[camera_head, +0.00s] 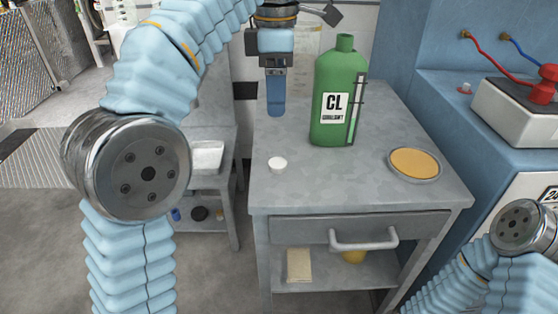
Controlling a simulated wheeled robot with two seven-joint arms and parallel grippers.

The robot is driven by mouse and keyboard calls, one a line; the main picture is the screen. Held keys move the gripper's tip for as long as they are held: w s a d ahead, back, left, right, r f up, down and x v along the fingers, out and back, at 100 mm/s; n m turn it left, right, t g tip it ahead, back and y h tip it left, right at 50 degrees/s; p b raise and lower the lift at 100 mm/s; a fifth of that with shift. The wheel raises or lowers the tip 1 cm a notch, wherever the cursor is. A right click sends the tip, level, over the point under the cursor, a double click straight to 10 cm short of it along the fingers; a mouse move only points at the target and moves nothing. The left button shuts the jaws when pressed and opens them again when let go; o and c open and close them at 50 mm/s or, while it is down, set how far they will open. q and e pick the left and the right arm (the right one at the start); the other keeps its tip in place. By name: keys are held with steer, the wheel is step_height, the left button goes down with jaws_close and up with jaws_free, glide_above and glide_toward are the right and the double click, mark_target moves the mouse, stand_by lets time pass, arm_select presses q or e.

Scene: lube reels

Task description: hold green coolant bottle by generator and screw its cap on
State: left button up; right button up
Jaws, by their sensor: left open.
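The green coolant bottle (333,95) stands upright on the grey metal table. It has a "CL" label and its neck shows no cap. A small white cap (277,164) lies on the table to the left of the bottle, near the left edge. My left gripper (275,105) points down just left of the bottle, over the table and behind the cap. It is open and holds nothing that I can see; its fingers overlap in this view. My right arm shows at the lower right, but its gripper is out of view.
A round tin with a tan top (414,163) sits on the table (340,185) at the right. A drawer handle (363,240) juts from the table front.

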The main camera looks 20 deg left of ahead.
arm_select(q)
steer(key=f, duration=0.1)
glide_above(278, 163)
steer(key=f, duration=0.7)
steer(key=shift+w+a+f+b, duration=0.2)
steer(key=shift+w+f+b, duration=0.1)
steer(key=shift+f, duration=0.05)
steer(key=f, duration=0.3)
steer(key=f+b, duration=0.1)
steer(key=f, duration=0.1)
steer(key=shift+s+d+f, duration=0.1)
steer(key=shift+s+d, duration=0.05)
steer(key=shift+s, duration=0.1)
steer(key=c, duration=1.1)
